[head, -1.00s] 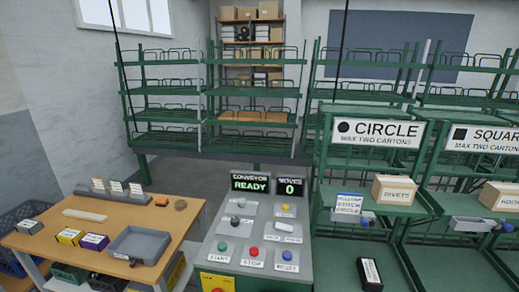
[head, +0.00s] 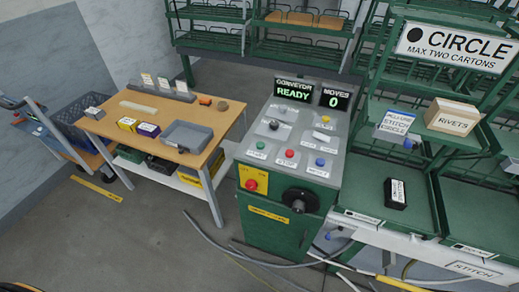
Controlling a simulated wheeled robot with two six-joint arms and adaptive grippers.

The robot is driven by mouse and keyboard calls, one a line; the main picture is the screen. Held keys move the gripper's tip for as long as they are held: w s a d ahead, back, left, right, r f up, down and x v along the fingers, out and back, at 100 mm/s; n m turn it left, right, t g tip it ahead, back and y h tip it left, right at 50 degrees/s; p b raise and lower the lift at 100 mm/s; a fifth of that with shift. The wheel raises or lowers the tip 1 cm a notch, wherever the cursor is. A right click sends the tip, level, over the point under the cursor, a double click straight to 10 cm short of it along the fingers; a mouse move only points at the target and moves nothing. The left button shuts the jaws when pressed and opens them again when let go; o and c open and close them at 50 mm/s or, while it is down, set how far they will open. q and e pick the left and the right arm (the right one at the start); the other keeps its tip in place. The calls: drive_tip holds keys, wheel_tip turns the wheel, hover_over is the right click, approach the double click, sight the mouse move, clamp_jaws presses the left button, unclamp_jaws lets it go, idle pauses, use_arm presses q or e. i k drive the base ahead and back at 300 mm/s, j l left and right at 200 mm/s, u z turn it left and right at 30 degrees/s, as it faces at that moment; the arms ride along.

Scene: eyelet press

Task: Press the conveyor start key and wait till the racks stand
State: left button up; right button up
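The conveyor control console (head: 262,228) stands in the middle of the head view, a grey sloped panel on a green cabinet. Its displays read CONVEYOR READY (head: 293,91) and MOVES 0 (head: 333,98). The green start key (head: 261,145) is at the left of the lower key row. The red stop key (head: 290,154) and the blue reset key (head: 320,162) are to its right. Green racks (head: 213,30) stand behind the console, and a rack under a CIRCLE sign (head: 455,46) stands to the right. Neither of my grippers is in view.
A wooden table (head: 100,122) with a grey tray (head: 188,136) and small boxes stands left. The right rack holds a RIVETS carton (head: 452,116) and a black box (head: 396,193). Cables (head: 215,240) lie on the floor before the console. A red knob (head: 251,184) is on its front.

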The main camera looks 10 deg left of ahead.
sight(261, 145)
drive_tip(key=i+j+z, duration=0.1)
drive_tip(key=j, duration=0.3)
drive_tip(key=i+j+z, duration=0.15)
drive_tip(key=j, duration=0.3)
drive_tip(key=i+j+z, duration=0.1)
drive_tip(key=j, duration=0.35)
drive_tip(key=i+j+z, duration=0.1)
drive_tip(key=j, duration=0.35)
drive_tip(key=i, duration=0.1)
